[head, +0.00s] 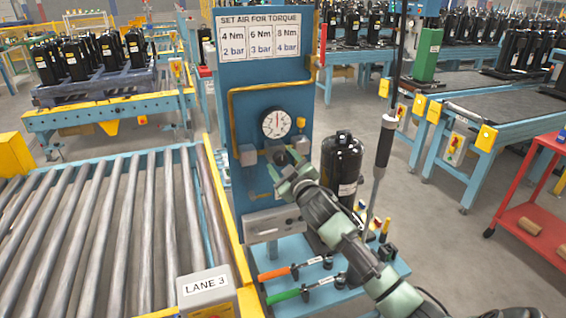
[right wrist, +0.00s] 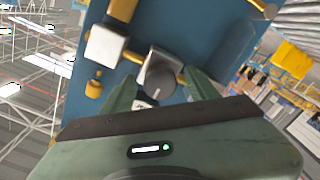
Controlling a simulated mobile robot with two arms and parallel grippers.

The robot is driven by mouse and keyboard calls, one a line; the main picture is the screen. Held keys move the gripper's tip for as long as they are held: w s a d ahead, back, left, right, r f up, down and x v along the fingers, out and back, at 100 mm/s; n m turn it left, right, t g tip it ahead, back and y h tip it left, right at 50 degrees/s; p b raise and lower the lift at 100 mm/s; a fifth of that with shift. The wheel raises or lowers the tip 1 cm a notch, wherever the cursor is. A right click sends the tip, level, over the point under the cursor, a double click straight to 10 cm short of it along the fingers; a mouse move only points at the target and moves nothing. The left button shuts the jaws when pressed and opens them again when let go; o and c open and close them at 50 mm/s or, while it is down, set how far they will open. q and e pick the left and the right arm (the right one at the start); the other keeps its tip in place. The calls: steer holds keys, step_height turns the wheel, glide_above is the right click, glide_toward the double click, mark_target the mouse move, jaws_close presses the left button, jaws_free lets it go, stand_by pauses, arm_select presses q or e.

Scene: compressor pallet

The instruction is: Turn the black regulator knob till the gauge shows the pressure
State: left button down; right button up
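The pressure gauge (head: 276,123) is a round white dial on the blue panel (head: 290,95); its needle is too small to read surely. The black regulator knob (head: 281,158) is below the gauge, partly hidden by my right gripper (head: 287,169). In the right wrist view the knob (right wrist: 160,78) shows as a dark round cap, between and just beyond the fingertips of my right gripper (right wrist: 160,86). The fingers are open, one on each side, with gaps to the knob. A sign (head: 260,34) above pairs 4, 6 and 8 Nm with 2, 3 and 4 bar. My left gripper is not in view.
A yellow pipe (head: 231,105) runs along the panel. A black compressor (head: 341,163) stands close right of the panel. A hanging tool (head: 384,145) is right of it. A roller conveyor (head: 110,225) is at left. Orange and green-handled tools lie below.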

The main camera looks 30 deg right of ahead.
steer(key=b+v, duration=0.1)
steer(key=v, duration=0.6)
steer(key=shift+s, duration=0.4)
steer(key=shift+a, duration=0.1)
